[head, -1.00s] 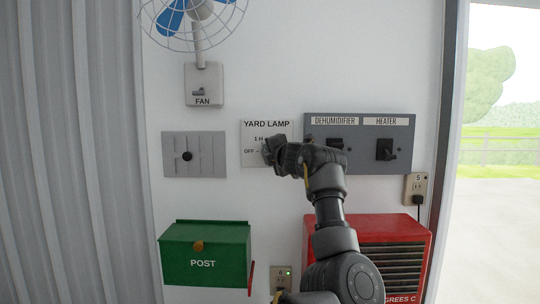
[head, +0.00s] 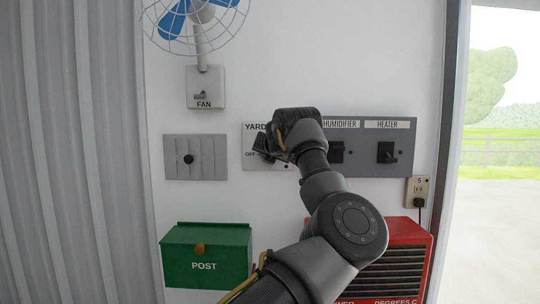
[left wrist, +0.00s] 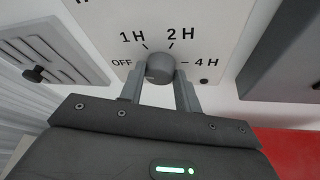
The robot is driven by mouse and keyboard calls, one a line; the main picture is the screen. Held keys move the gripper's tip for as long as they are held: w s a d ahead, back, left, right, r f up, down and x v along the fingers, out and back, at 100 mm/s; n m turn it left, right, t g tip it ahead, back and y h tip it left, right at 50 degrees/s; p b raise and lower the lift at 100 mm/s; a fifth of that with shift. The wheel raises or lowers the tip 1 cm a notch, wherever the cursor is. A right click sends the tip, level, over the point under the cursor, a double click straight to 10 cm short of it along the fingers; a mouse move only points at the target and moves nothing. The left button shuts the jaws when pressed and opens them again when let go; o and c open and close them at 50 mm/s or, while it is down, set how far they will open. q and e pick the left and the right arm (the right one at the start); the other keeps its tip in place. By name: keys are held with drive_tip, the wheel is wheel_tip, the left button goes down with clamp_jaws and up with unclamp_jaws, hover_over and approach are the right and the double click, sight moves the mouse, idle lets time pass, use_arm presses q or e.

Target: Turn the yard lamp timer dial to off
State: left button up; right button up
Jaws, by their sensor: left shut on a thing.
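The yard lamp panel (head: 249,163) is a white plate on the wall, partly covered by my left arm in the head view. In the left wrist view its grey round timer dial (left wrist: 160,66) stands among the marks OFF, 1 H, 2 H and 4 H. OFF is on the left and 4 H on the right. My left gripper (left wrist: 160,86) is shut on the dial, one finger on each side; in the head view it is at the panel (head: 264,152). I cannot tell which mark the dial points to. My right gripper is not in view.
The dehumidifier and heater panel (head: 408,160) is close on the right. A grey slatted plate with a black knob (head: 208,158) is on the left. A fan switch (head: 205,87) is above. A green post box (head: 205,255) and a red heater (head: 412,252) are below.

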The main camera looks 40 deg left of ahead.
use_arm(q)
drive_tip(key=shift+f+n+h, duration=0.1)
drive_tip(key=shift+n+h, duration=0.4)
drive_tip(key=shift+n, duration=0.2)
drive_tip(key=o, duration=1)
drive_tip(key=shift+s, duration=0.1)
drive_tip(key=shift+b+v, duration=2.7)
drive_tip(key=shift+v, duration=2.65)
